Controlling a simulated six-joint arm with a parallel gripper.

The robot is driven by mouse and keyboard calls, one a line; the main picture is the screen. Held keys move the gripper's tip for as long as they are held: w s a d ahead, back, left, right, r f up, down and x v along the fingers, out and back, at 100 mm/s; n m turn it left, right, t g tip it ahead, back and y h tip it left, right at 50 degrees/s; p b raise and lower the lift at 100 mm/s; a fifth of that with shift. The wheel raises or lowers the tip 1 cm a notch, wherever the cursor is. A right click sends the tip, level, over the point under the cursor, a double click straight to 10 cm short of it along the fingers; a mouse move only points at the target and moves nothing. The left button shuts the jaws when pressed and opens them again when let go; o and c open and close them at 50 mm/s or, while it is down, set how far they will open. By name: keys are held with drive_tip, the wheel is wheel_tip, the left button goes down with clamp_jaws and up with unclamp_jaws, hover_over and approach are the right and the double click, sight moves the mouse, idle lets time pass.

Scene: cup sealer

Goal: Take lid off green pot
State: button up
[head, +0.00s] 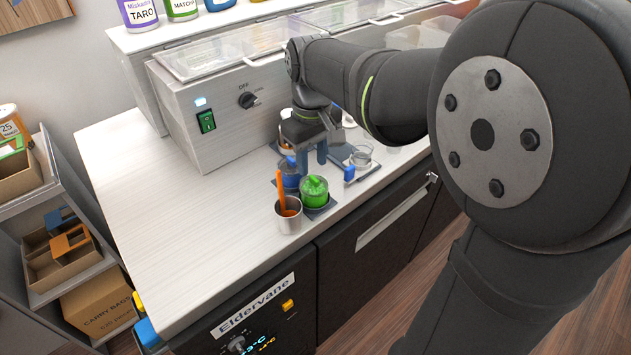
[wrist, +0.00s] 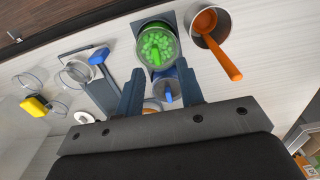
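The green pot (head: 315,194) stands on a dark tray on the counter, with its green lid (head: 314,184) on top. My gripper (head: 311,160) points down just behind the green pot, above the blue pot (head: 289,175). In the wrist view its two fingers (wrist: 162,90) are spread apart, with the blue pot (wrist: 168,92) showing between and below them. The fingers hold nothing that I can see. My gripper partly hides the blue pot.
A steel cup (head: 289,221) with an orange ladle (head: 281,188) stands left of the green pot. A clear cup (head: 361,156) and a blue-handled tool (head: 349,172) lie to the right. The grey machine (head: 215,120) stands behind. The left counter is clear.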

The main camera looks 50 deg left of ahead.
sight(314, 178)
drive_tip(key=f, duration=0.4)
drive_tip(key=shift+w+a+f, duration=0.1)
drive_tip(key=shift+w+f, duration=0.2)
drive_tip(key=shift+f, duration=0.1)
clamp_jaws()
